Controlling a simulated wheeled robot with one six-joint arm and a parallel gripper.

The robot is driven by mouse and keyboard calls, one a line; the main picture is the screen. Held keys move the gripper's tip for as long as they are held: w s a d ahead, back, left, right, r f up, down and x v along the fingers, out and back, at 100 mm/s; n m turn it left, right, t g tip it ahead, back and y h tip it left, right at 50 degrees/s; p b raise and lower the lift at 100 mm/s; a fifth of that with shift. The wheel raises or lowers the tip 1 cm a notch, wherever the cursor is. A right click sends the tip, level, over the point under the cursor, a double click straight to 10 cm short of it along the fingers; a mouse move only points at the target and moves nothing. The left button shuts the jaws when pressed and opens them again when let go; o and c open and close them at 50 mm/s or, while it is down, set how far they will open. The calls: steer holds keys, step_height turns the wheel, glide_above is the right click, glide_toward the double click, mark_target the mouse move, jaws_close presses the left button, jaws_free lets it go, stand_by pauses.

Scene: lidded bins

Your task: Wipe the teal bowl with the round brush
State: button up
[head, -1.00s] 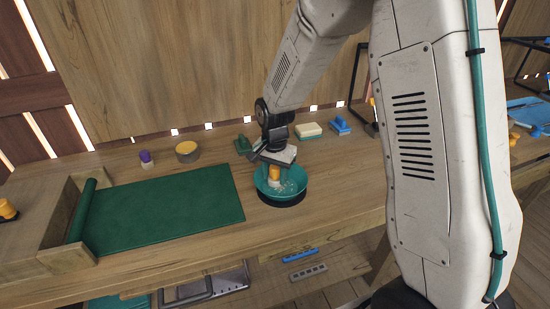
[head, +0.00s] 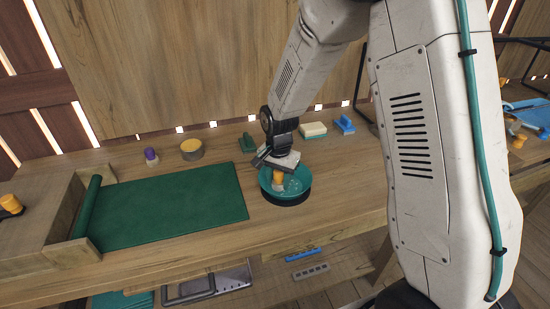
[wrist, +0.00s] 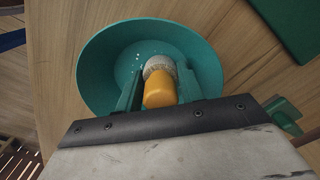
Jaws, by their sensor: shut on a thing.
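The teal bowl (head: 300,184) stands upright on a dark round base near the front edge of the wooden bench. It also shows in the wrist view (wrist: 98,70), with small white specks on its inner surface. The round brush (head: 278,177) has an orange handle and pale bristles. It is inside the bowl with its bristles at the inner surface; whether they press on it I cannot tell. My gripper (wrist: 160,84) is shut on the brush's handle, with one teal finger on each side. My gripper's body hides part of the bowl's near side in the wrist view.
A green mat (head: 165,205) lies left of the bowl. Behind are a purple-topped item (head: 152,156), a yellow-topped tin (head: 191,148), a green item (head: 247,142), a cream-and-green sponge (head: 313,130) and a blue brush (head: 344,124). Bench right of the bowl is clear.

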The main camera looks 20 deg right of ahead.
steer(key=shift+d+r, duration=0.1)
steer(key=shift+r, duration=4)
